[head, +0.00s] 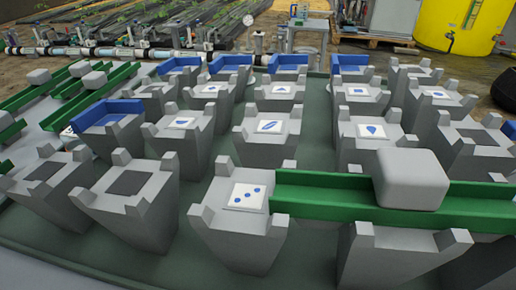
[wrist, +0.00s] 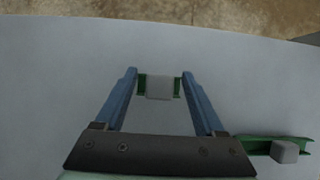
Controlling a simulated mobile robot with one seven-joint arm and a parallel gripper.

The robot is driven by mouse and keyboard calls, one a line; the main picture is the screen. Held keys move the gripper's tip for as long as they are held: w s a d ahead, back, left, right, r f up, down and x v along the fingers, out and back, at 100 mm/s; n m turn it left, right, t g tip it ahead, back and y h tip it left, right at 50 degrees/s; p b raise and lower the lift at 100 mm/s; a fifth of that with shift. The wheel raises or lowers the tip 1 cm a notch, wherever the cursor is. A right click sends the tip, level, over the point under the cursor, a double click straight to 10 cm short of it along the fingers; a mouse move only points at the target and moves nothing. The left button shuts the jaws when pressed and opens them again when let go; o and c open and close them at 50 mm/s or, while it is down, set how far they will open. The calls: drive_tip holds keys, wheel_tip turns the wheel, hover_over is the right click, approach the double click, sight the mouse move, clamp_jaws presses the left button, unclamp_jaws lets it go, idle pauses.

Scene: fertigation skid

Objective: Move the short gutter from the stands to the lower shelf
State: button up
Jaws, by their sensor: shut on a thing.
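In the wrist view, the two blue fingers of my gripper (wrist: 160,76) reach out over a plain grey surface (wrist: 60,80). Between their tips is a short green gutter (wrist: 143,86) with a pale grey block (wrist: 159,87) at its middle. The gripper is shut on this short gutter. I cannot tell whether the gutter touches the surface below. The gripper does not show in the head view. There, a green gutter (head: 320,194) with a large grey block (head: 408,180) lies across grey stands at the front right. Which surface is the lower shelf is unclear.
Another green gutter with a grey block (wrist: 285,151) is at the lower right of the wrist view. Several more green gutters with blocks (head: 38,77) lie at the left of the head view. Many grey stands (head: 265,235) crowd the green base, some bearing marked cards or blue pieces.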

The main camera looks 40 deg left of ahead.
drive_tip(key=shift+f, duration=0.55)
drive_tip(key=shift+r, duration=0.15)
drive_tip(key=o, duration=1.3)
drive_tip(key=shift+o, duration=0.2)
drive_tip(key=p+v, duration=0.6)
drive_tip(key=v, duration=0.6)
drive_tip(key=shift+p, duration=0.4)
